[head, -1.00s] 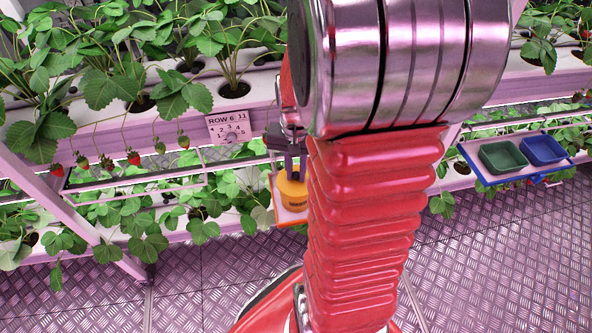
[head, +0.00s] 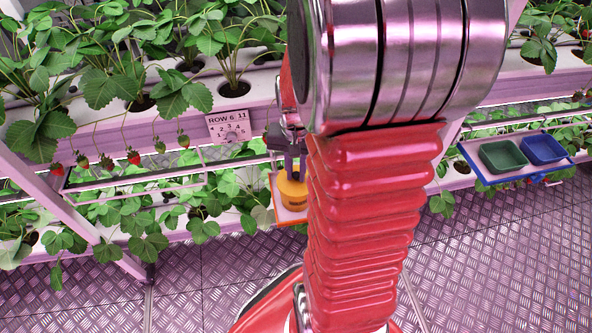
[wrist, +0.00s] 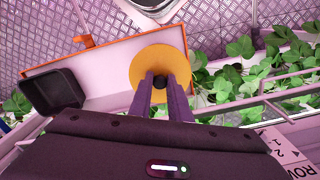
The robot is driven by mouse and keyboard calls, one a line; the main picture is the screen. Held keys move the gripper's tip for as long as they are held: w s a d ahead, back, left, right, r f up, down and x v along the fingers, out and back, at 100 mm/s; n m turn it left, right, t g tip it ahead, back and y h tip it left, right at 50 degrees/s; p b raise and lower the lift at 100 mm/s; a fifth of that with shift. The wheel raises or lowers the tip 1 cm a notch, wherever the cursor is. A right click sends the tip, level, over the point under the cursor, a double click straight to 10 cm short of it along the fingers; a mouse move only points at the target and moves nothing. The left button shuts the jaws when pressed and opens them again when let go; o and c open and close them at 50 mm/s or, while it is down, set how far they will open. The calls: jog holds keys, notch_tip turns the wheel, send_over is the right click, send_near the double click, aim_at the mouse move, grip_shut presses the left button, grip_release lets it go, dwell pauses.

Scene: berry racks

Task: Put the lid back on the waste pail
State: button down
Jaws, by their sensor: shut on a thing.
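The lid is an orange-yellow disc (wrist: 160,60) with a dark knob (wrist: 160,83), seen from above in the wrist view. My gripper (wrist: 160,92) is shut on the knob, one finger on each side. In the head view my gripper (head: 292,172) points down at the yellow lid (head: 291,188). The yellow waste pail (head: 297,207), with a dark label, stands upright directly below the lid. They look in line, but I cannot tell whether the lid is fully seated. In the wrist view the lid hides the pail.
The pail stands on a pale tray (wrist: 108,68) with an orange rim. A black bin (wrist: 52,91) is at the tray's left in the wrist view. Strawberry plants and a row sign (head: 228,126) are close by. Green (head: 503,157) and blue (head: 543,149) bins sit at right.

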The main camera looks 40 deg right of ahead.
jog(key=c, duration=1.1)
grip_release()
jog(key=shift+r, duration=0.1)
jog(key=shift+r, duration=3.4)
grip_shut()
jog(key=shift+f, duration=2.55)
